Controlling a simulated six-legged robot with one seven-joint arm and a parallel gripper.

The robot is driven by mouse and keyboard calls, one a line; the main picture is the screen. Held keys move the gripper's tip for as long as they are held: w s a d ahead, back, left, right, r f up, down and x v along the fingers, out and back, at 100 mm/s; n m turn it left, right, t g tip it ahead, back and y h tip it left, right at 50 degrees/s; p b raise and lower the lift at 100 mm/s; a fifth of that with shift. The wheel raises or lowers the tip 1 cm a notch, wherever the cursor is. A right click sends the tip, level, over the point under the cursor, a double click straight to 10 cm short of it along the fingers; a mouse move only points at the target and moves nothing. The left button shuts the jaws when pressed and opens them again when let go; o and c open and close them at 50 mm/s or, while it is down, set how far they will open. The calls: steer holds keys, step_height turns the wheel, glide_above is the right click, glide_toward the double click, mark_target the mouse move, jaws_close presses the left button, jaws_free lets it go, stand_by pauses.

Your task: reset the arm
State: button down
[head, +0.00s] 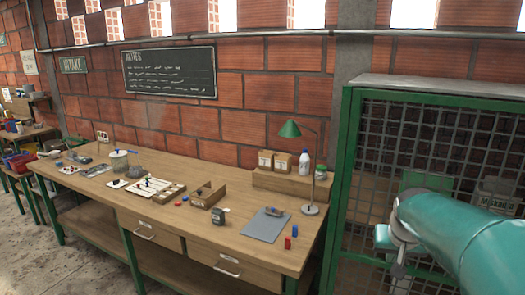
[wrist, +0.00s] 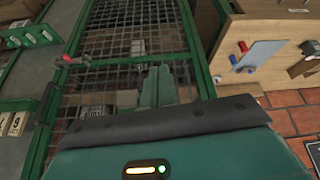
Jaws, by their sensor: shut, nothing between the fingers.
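My gripper (wrist: 157,86) shows in the wrist view as two narrow teal fingers close together beyond my teal hand with its dark band. The fingers look shut, with nothing held between them. They appear in front of the green-framed mesh cage (wrist: 128,14). In the head view my teal arm (head: 455,232) reaches in from the lower right, in front of the same cage (head: 345,165). The fingers cannot be made out clearly there.
A wooden workbench (head: 170,205) stands left of the cage, holding a green lamp (head: 290,130), a grey sheet (head: 264,226), red and blue pieces, a white bottle (head: 304,162) and small trays. Concrete floor (head: 30,240) is open at the left.

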steer(key=s+a+n+t+y, duration=0.1)
steer(key=s+a+n, duration=0.3)
steer(key=s+a, duration=1.3)
steer(key=a+y, duration=0.1)
steer(key=a, duration=0.1)
steer(key=shift+s+a+r, duration=0.2)
steer(key=shift+s+a, duration=0.05)
steer(key=shift+a, duration=0.1)
